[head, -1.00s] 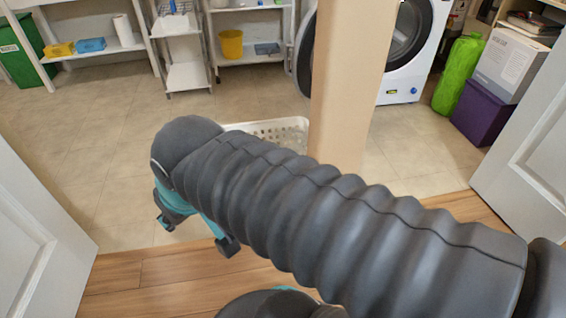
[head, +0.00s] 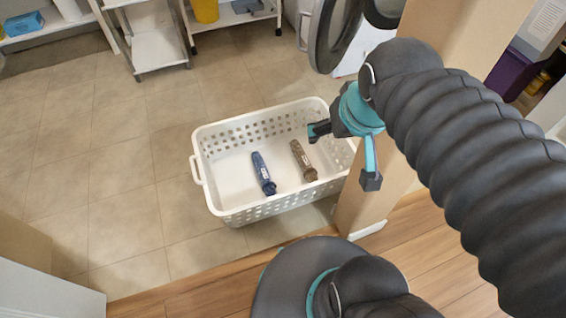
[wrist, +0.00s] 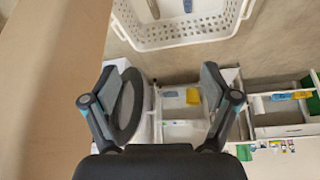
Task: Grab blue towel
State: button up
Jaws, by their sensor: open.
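A dark blue rolled towel (head: 263,173) lies in the white basket (head: 208,182) on the tiled floor, left of a brown roll (head: 303,160). A small part of the blue roll (wrist: 188,5) shows at the top edge of the wrist view. My gripper (head: 345,155) is open, with its fingers spread above the right end of the basket, to the right of both rolls. Nothing is between its fingers (wrist: 163,78) in the wrist view.
A beige post (head: 378,195) stands close beside my gripper and the basket's right end. A washer with an open round door (head: 345,35) is behind. Shelves with a yellow bucket (head: 206,10) and a light blue item (head: 24,23) line the back. Floor left of the basket is clear.

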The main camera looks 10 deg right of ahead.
jog(key=w+a+f, duration=0.2)
jog(key=w, duration=0.5)
jog(key=n+g+b, duration=0.2)
jog(key=g+b, duration=0.2)
jog(key=g, duration=0.1)
send_over(263, 172)
jog(key=d, duration=0.2)
notch_tip(263, 172, down, 35)
jog(key=f, duration=0.6)
jog(key=a+f, duration=0.1)
jog(key=f, duration=0.5)
jog(key=a+f+b, duration=0.1)
jog(key=f, duration=0.5)
jog(key=shift+s, duration=0.3)
jog(key=shift+w+d+f+b, duration=0.1)
jog(key=shift+w+f+b, duration=0.1)
jog(key=shift+f, duration=1.3)
jog(key=shift+w+d+f+b, duration=0.1)
jog(key=shift+w+f+b, duration=0.1)
jog(key=shift+f, duration=1.3)
jog(key=shift+a, duration=0.1)
grip_shut()
